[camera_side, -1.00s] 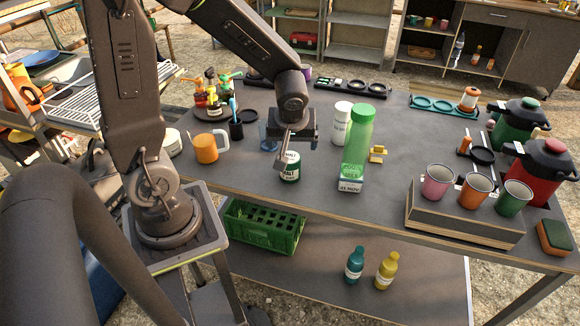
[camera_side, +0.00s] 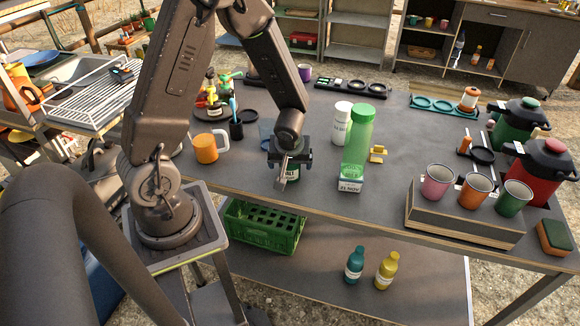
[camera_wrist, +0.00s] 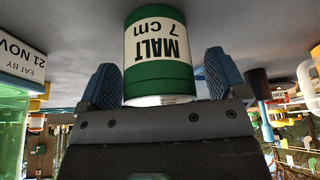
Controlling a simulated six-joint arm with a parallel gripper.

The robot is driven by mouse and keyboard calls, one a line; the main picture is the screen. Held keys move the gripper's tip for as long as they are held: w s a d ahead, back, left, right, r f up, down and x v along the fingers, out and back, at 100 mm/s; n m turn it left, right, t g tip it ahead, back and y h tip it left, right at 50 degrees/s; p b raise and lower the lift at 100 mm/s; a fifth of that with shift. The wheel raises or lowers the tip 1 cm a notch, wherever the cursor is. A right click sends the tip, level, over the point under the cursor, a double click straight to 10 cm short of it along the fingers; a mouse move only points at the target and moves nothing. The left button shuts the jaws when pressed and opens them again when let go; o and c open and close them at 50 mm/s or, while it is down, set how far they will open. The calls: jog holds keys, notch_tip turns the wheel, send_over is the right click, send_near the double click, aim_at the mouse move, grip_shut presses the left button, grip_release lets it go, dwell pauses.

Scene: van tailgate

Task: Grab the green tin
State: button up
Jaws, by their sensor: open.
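The green tin (camera_side: 295,177) has a white label and stands on the table near its front edge, largely hidden behind my gripper (camera_side: 285,168) in the side view. In the wrist view the tin (camera_wrist: 158,72) appears upside down, with "MALT 7 cm" on its label. The two blue-padded fingers of my gripper (camera_wrist: 160,80) are open, one on each side of the tin's near part. A gap shows between the left finger and the tin. The right finger is close to it, and I cannot tell whether it touches.
A tall green bottle (camera_side: 356,145) with a date card (camera_side: 350,186) and a white bottle (camera_side: 341,124) stand right of the tin. An orange mug (camera_side: 205,149) and a dark cup (camera_side: 237,130) stand left. Three cups on a box (camera_side: 460,222) are farther right.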

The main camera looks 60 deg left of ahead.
jog(key=shift+c, duration=0.2)
jog(key=c, duration=1)
jog(key=shift+c, duration=0.2)
jog(key=shift+r, duration=0.1)
